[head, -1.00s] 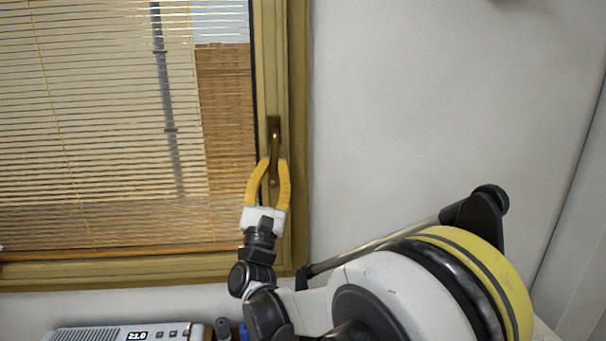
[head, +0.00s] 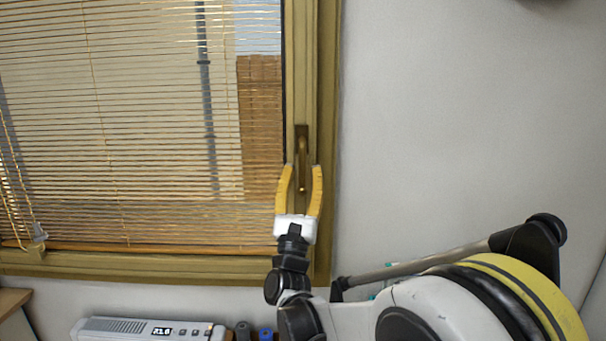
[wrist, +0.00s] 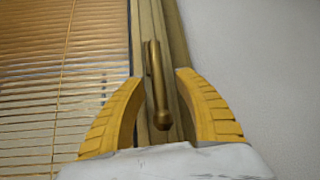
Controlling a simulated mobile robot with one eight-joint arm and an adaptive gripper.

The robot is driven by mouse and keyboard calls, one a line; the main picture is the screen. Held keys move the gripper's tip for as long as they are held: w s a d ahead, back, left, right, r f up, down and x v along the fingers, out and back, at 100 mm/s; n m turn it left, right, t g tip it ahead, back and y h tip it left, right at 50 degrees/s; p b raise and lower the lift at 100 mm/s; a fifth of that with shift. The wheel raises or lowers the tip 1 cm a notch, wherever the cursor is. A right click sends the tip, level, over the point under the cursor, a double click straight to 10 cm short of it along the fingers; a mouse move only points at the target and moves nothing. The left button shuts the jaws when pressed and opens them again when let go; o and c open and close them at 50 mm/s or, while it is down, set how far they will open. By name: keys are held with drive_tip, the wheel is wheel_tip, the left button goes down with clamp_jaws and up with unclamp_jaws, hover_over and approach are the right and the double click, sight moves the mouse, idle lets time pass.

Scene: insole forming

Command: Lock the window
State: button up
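The window (head: 150,130) has a yellowish-brown frame, and its sash looks closed against it. A brass handle (head: 302,165) on the right side of the frame points downward. In the wrist view the handle (wrist: 159,90) hangs between the two yellow fingers, with clear gaps on both sides. My gripper (head: 303,168) is open around the lower part of the handle, one finger to its left and one to its right. It also fills the lower part of the wrist view (wrist: 158,78). Whether the latch is engaged inside the frame cannot be seen.
A slatted blind (head: 120,120) covers the glass left of the handle. Plain white wall (head: 460,120) lies to the right and is free. A white device with a display (head: 145,329) sits below the window, with small dark and blue items beside it.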

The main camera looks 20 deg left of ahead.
drive_tip(key=shift+f, duration=0.1)
drive_tip(key=v, duration=1.2)
